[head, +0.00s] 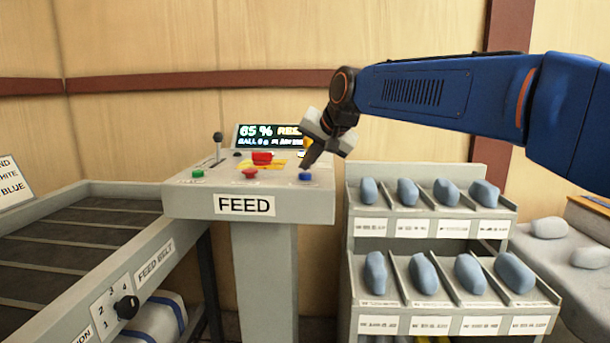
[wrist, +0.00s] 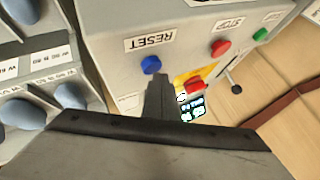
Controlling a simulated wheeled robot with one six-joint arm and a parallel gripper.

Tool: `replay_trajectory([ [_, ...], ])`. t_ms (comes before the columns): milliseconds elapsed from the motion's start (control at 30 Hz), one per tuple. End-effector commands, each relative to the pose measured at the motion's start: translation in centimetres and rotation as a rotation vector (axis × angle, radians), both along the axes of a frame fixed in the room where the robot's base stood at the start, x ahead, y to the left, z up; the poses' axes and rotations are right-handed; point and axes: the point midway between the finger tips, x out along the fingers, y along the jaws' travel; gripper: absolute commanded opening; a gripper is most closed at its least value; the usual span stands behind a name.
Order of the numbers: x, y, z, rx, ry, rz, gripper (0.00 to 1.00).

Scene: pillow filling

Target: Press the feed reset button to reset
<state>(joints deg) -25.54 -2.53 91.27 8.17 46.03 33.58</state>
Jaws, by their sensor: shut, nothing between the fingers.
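The blue button (head: 305,177) is at the right front of the top of the grey FEED console (head: 300,206). In the wrist view, the blue button (wrist: 150,64) sits beside a label reading RESET (wrist: 150,41). My gripper (head: 307,164) is shut and empty, with its tips pointing down just above and behind the blue button. In the wrist view, the tips of my gripper (wrist: 158,79) are right next to the button. I cannot tell whether they touch it. The button is not covered in either view.
The console also has a green button (head: 198,174), a red button (head: 250,174), a larger red button (head: 262,158) on yellow, and a lever (head: 217,145). A screen (head: 260,136) stands behind. A belt (head: 60,240) is at left, a bin rack (head: 402,230) at right.

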Motion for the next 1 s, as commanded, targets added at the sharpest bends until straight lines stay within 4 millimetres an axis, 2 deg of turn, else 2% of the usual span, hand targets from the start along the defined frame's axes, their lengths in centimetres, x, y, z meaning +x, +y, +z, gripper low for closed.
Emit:
replay_trajectory([
  [1000, 0.01, 0.01, -0.84, 0.000, 0.000, 0.000, 0.00],
])
